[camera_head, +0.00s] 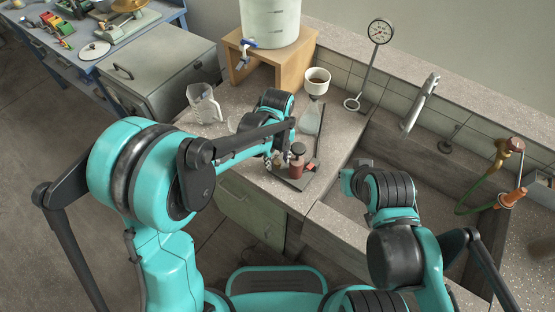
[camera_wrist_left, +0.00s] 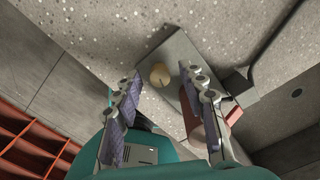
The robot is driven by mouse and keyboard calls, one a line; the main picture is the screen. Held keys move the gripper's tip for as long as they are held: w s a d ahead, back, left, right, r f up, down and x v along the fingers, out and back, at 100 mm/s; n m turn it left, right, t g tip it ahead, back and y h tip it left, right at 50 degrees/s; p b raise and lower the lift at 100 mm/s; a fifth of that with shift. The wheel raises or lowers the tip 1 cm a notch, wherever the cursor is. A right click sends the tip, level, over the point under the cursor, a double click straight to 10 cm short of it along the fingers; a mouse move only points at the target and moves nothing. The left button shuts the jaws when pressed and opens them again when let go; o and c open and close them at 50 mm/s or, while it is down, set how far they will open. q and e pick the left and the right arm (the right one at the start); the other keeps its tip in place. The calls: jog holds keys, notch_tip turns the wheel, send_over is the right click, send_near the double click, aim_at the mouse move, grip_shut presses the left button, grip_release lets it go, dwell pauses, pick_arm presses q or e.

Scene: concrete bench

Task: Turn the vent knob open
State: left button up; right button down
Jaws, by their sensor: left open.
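A dark plate (camera_head: 292,183) lies near the front edge of the bench and carries small reddish-brown, dark-capped fittings (camera_head: 297,165). In the left wrist view, the grey plate (camera_wrist_left: 178,52) has a rounded beige knob (camera_wrist_left: 160,74), which looks like the vent knob. A reddish-brown cylinder (camera_wrist_left: 212,132) stands to its right, partly behind a finger. My left gripper (camera_head: 277,160) is close to the plate. In the wrist view, its open fingers (camera_wrist_left: 160,95) lie on either side of the knob in the picture, with no visible contact.
A white barrel (camera_head: 270,22) with a tap stands on a wooden stand (camera_head: 285,68). A clear jug (camera_head: 205,104), a funnel flask (camera_head: 311,118) and a dial gauge (camera_head: 380,31) are nearby. The sink (camera_head: 410,155) lies to the right, with a brass tap (camera_head: 515,145) and hose.

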aim_at(278, 162)
pick_arm(q)
grip_shut()
jog(key=shift+n, duration=2.4)
grip_release()
jog(key=shift+r, duration=0.15)
notch_tip(278, 162, up, 12)
